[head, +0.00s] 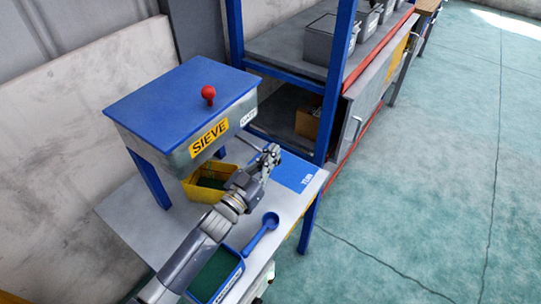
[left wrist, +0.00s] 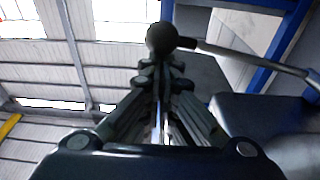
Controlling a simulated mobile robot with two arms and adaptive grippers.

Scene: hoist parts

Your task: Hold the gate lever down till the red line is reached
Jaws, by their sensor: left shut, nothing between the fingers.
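The blue-topped sieve box (head: 180,95) stands on legs on the table, with a SIEVE label and a smaller GATE label (head: 248,118) on its front. The gate lever shows in the left wrist view as a metal rod (left wrist: 255,60) ending in a dark ball (left wrist: 163,38). My left gripper (head: 272,152) is shut and empty beside the GATE corner. In the left wrist view its fingertips (left wrist: 161,64) point at the ball; I cannot tell whether they touch it. A yellow bin (head: 195,192) with green contents sits below the sieve, partly behind my arm. I cannot make out a red line.
A red knob (head: 208,93) stands on the sieve top. A blue scoop (head: 262,234), a blue bin (head: 238,274) with green contents and a blue mat (head: 295,172) are on the table (head: 130,210). Blue-framed shelving (head: 338,75) stands behind. The floor at right is clear.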

